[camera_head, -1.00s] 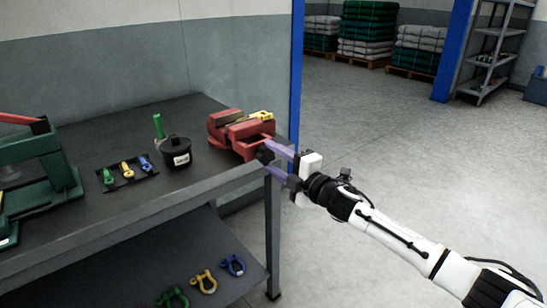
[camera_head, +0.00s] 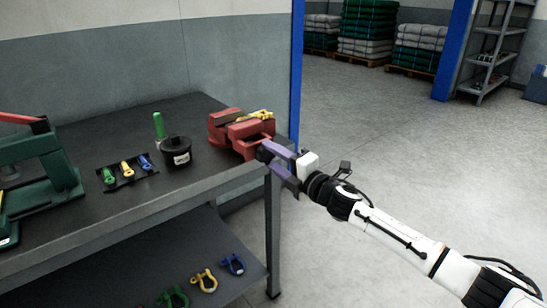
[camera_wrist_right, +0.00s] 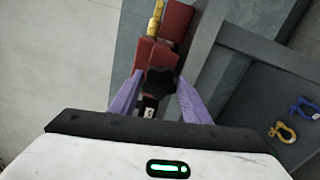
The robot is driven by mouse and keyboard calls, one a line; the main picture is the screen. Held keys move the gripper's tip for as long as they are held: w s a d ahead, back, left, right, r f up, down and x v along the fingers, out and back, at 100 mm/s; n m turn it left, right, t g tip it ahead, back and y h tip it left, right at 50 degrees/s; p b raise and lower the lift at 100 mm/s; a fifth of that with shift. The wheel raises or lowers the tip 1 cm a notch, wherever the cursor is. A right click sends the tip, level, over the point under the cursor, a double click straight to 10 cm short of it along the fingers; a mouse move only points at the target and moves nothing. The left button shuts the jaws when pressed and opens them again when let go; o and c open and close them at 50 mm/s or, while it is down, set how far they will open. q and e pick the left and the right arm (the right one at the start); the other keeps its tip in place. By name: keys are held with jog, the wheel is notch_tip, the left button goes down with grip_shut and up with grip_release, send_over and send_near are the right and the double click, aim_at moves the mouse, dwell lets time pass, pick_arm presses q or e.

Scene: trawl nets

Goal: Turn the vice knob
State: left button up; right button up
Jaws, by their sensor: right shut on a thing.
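The red vice (camera_head: 238,132) stands at the right end of the dark workbench, with a yellow piece lying on its top. The black vice knob (camera_head: 265,152) is at the vice's front, facing my right arm. My right gripper (camera_head: 274,160) has purple fingers placed on either side of the knob and shut on it. In the right wrist view the black knob (camera_wrist_right: 160,82) sits between the purple fingers, with the red vice (camera_wrist_right: 172,25) beyond it. My left gripper is not in view.
On the bench (camera_head: 110,215) are a black pot (camera_head: 176,153), a green handle, and a tray of small coloured shackles (camera_head: 130,171). A green press (camera_head: 40,165) stands at the left. Larger shackles (camera_head: 205,281) lie on the lower shelf. The floor at right is clear.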

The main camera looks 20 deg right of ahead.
jog(key=o, duration=0.8)
jog(key=shift+w+d+r, duration=0.1)
jog(key=shift+w+r, duration=0.05)
jog(key=shift+r, duration=0.15)
jog(key=shift+o, duration=1.1)
jog(key=shift+f, duration=0.2)
jog(key=v, duration=1)
